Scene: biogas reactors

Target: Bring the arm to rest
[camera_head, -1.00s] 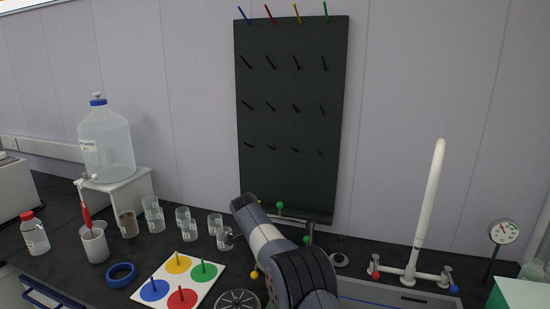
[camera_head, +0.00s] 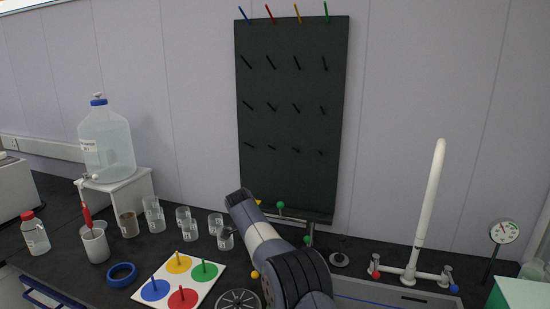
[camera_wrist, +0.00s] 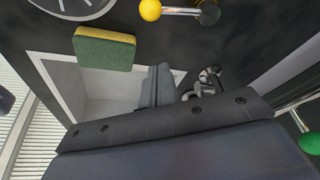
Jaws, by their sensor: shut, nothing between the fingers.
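My arm (camera_head: 268,245) rises from the bottom centre of the head view, over the bench in front of the dark peg board. The fingers are hidden behind the arm in that view. In the wrist view my gripper (camera_wrist: 158,85) shows its fingers shut together, with nothing between them. They are above or beside the pale sink basin (camera_wrist: 108,90); the height is hard to tell. A green and yellow sponge (camera_wrist: 104,50) lies by the basin's edge, left of the fingers and apart from them.
The peg board (camera_head: 290,120) stands behind the arm. Several glass beakers (camera_head: 190,232) and a board with coloured discs (camera_head: 205,287) are to the left. A white tap (camera_head: 428,210) stands right. A yellow-knobbed valve (camera_wrist: 150,10) and a green knob (camera_wrist: 311,143) show near my gripper.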

